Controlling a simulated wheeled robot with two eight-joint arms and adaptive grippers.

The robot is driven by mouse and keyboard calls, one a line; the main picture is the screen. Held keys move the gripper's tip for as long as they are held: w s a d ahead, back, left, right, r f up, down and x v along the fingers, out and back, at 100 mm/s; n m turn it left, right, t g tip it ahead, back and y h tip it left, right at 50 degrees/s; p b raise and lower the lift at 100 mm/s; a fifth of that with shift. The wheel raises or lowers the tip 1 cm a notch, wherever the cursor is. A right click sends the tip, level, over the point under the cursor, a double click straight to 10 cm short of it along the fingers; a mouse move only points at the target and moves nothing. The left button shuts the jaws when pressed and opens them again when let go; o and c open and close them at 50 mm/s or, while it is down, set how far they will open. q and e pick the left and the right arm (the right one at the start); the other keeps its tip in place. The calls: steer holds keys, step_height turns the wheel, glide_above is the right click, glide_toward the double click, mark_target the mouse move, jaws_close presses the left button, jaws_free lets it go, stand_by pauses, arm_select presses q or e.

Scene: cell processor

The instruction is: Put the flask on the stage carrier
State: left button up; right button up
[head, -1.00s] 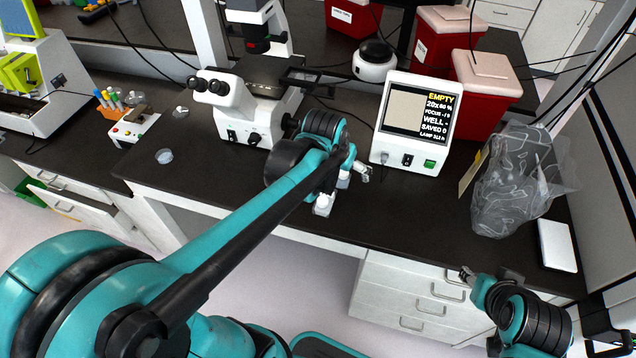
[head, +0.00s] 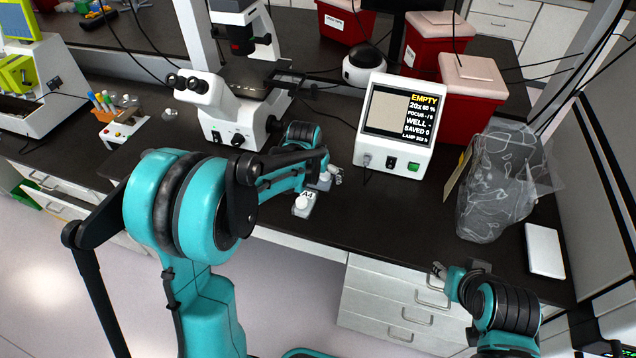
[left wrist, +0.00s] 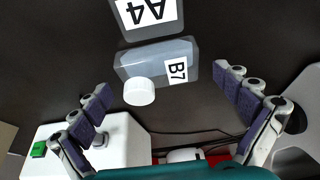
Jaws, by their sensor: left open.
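Two flasks lie close together on the dark bench. The flask labelled A4 (head: 308,194) shows in the head view and its label also shows at the top of the left wrist view (left wrist: 148,12). The clear flask labelled B7 (left wrist: 158,62), with a white cap, is just beside it; in the head view my arm mostly covers it. My left gripper (left wrist: 163,80) is open and empty, its fingers on either side of B7 in the picture. The microscope stage (head: 262,80) is to the upper left; I cannot clearly make out the carrier on it. My right gripper (head: 438,269) is near the bench's front edge.
The microscope (head: 225,110) stands left of the flasks. A white display unit (head: 398,125) reading EMPTY stands right of them. A clear plastic bag (head: 500,185) and red bins (head: 468,95) are further right. Bench in front of the display is clear.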

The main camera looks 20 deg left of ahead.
arm_select(q)
steer(key=c, duration=1.3)
